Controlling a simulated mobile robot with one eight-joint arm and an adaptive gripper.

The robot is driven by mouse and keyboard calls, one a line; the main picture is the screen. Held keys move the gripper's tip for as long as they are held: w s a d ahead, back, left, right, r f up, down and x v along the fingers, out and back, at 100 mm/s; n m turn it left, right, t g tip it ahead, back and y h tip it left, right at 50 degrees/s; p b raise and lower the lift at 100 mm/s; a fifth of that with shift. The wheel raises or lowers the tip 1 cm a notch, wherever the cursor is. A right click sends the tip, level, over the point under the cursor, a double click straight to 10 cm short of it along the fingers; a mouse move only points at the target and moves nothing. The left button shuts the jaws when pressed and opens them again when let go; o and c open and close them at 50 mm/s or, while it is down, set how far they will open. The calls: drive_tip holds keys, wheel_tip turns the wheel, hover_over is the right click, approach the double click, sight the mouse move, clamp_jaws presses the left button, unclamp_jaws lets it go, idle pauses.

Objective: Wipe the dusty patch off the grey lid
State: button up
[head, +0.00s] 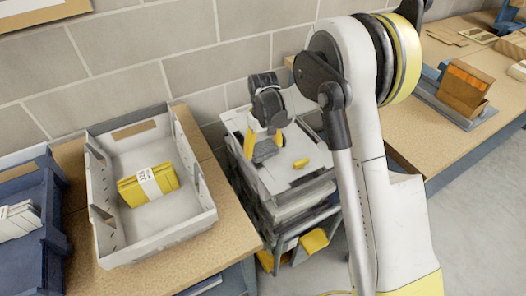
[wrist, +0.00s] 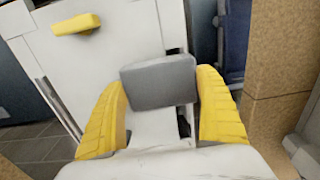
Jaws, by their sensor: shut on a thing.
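My gripper (head: 264,147) has yellow fingers shut on a grey block (wrist: 158,82), held crosswise between the fingertips. The grey block also shows in the head view (head: 265,153), under my wrist. The pale grey lid (head: 318,178) tops a stack of crates, and a yellow bar-shaped piece (head: 301,163) is on it. In the wrist view the lid (wrist: 110,75) lies behind and below the block, with the yellow piece (wrist: 76,24) at upper left. I cannot tell whether the block touches the lid. I cannot make out a dusty patch; my gripper and the block cover part of the lid.
A pale tray (head: 205,222) with a yellow banded bundle (head: 148,186) stands on the bench at left, beside a dark blue crate (head: 52,225). Another bench (head: 410,130) at right holds a brown box (head: 463,90). The block wall is close behind the lid.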

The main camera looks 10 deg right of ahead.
drive_tip(key=shift+r+p, duration=1.4)
drive_tip(key=shift+r, duration=1.3)
